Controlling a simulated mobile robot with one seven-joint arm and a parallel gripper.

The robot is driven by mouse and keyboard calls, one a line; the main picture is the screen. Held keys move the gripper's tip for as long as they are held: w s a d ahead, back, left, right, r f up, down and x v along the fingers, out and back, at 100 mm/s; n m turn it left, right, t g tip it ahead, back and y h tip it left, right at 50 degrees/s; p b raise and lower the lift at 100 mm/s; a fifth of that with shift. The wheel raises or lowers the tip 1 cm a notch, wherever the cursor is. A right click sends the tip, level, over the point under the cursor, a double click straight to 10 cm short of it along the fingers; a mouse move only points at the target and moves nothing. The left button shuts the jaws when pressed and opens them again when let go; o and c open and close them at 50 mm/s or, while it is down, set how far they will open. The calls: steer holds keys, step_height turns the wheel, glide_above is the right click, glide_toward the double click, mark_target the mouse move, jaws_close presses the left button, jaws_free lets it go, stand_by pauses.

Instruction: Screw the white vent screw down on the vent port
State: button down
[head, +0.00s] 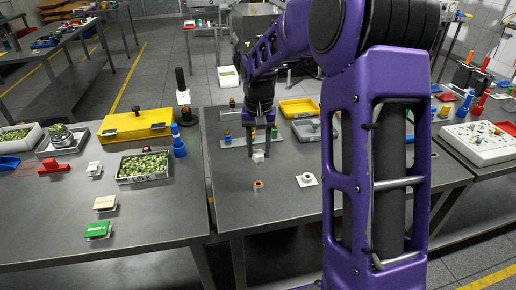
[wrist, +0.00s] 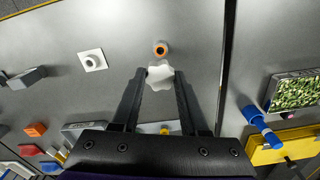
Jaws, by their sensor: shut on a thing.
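My gripper (head: 258,150) is shut on a white lobed screw (head: 258,156), held above the middle steel table. In the wrist view the screw (wrist: 160,78) sits between the tips of the two dark fingers. A small copper-coloured ring-shaped piece (head: 258,185) stands on the table on the near side of the screw; the wrist view shows its dark centre (wrist: 161,48) just beyond the fingertips. A white square plate with a round raised port (head: 306,179) lies to its right; it also shows in the wrist view (wrist: 92,61). I cannot tell which of these two is the vent port.
A yellow bin (head: 299,107) and a grey tray (head: 306,130) stand behind at the right. The middle table's front is clear.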

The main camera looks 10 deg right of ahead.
mark_target(258, 166)
steer(key=shift+r, duration=0.1)
steer(key=shift+f+b, duration=1.8)
steer(key=shift+f, duration=1.2)
steer(key=shift+f+b, duration=0.5)
steer(key=shift+f, duration=0.75)
steer(key=shift+r, duration=0.1)
steer(key=m, duration=0.5)
steer(key=shift+m, duration=1.1)
steer(key=m, duration=0.2)
steer(key=shift+m, duration=0.4)
steer(key=m, duration=0.4)
steer(key=shift+f, duration=0.2)
